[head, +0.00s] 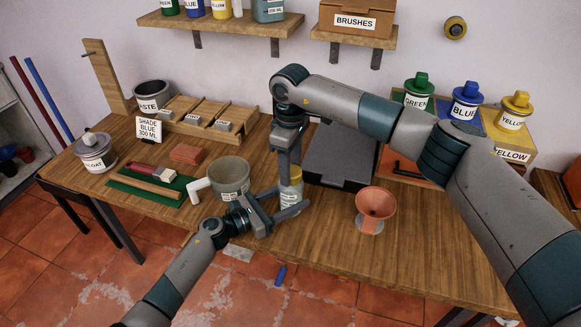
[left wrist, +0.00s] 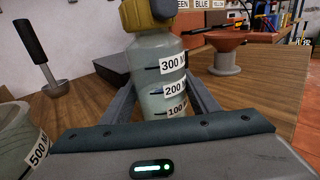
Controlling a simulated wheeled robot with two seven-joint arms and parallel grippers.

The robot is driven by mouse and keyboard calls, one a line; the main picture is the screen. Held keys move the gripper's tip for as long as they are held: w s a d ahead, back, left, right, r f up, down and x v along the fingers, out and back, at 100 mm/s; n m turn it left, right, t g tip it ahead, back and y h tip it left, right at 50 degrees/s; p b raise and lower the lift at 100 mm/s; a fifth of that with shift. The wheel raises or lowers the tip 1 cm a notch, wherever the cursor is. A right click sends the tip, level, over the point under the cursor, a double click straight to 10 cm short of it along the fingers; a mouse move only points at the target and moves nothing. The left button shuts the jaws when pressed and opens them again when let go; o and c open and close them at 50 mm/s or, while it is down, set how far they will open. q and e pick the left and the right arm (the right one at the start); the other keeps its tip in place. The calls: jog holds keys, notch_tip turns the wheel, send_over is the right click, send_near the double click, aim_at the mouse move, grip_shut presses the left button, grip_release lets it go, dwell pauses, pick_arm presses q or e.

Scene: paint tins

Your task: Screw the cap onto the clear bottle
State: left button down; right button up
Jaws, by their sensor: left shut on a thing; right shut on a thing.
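The clear bottle (head: 290,199) stands upright at the table's front edge, with 100, 200 and 300 marks on its side in the left wrist view (left wrist: 160,85). My left gripper (head: 286,203) is shut around the bottle's body, one finger on each side. The yellow cap (left wrist: 148,16) is at the bottle's top; only a bit of the cap shows in the head view (head: 296,172). My right gripper (head: 290,168) comes down from above and is shut on the cap. Its fingers hide part of the cap, and I cannot tell how far the thread is engaged.
A grey measuring pot (head: 229,178) with a white handle stands close left of the bottle. An orange funnel (head: 374,208) stands to the right. A dark case (head: 340,157) lies behind. Paint tins stand at the back right. The table's front right is clear.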

jog(key=o, duration=1)
jog(key=shift+o, duration=0.2)
jog(key=shift+r, duration=2.3)
jog(key=shift+n, duration=0.3)
jog(key=shift+c, duration=0.4)
